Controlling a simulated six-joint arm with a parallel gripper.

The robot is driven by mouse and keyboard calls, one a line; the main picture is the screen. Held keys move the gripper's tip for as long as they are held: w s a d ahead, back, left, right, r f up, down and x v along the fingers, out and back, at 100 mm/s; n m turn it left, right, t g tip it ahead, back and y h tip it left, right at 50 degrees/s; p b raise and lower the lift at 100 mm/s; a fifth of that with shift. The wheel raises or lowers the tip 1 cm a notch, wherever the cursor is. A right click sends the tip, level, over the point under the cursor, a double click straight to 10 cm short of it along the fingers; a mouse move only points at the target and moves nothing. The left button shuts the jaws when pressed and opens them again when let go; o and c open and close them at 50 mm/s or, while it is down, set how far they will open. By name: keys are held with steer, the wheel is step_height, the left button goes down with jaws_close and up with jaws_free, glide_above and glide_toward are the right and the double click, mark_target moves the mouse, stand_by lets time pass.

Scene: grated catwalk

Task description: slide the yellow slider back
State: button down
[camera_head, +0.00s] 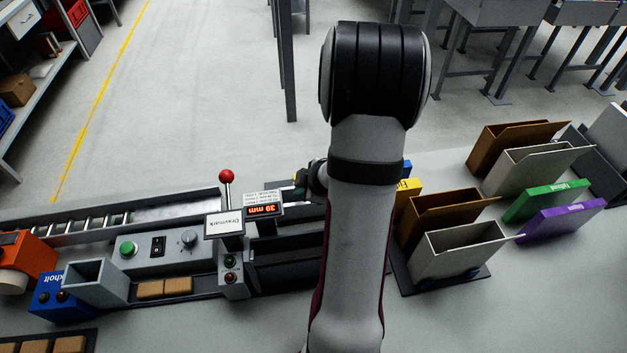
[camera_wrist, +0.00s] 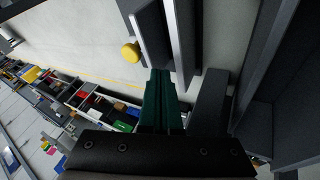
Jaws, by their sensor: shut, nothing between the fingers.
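A round yellow knob (camera_wrist: 130,52), which looks like the slider's handle, shows in the wrist view on the edge of a dark grey plate (camera_wrist: 152,35). My gripper (camera_wrist: 160,72) has its dark green fingers closed together with nothing between them. The fingertips are just below and right of the knob in that view, apart from it. In the head view my gripper (camera_head: 299,182) is partly hidden behind my arm at the machine's right part. The yellow knob cannot be made out there. A display (camera_head: 265,210) beside it reads 39 mm.
A red-knobbed lever (camera_head: 226,177) and a white sign (camera_head: 224,225) stand left of my gripper. A control panel with a green button (camera_head: 128,249) is further left. Open file boxes (camera_head: 455,250) and a green binder (camera_head: 545,201) stand right of my arm.

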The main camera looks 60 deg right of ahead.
steer(key=s+d+r+n+y, duration=0.2)
steer(key=s+r+n, duration=0.2)
steer(key=s+r, duration=0.4)
steer(key=x, duration=1)
steer(key=shift+w+a, duration=0.25)
steer(key=shift+w+d+f, duration=0.15)
steer(key=shift+w+d, duration=0.7)
steer(key=shift+w, duration=0.25)
steer(key=shift+w+d+f, duration=0.1)
steer(key=shift+w+d, duration=0.25)
steer(key=shift+w, duration=0.15)
steer(key=shift+w+d, duration=0.7)
steer(key=shift+w, duration=0.05)
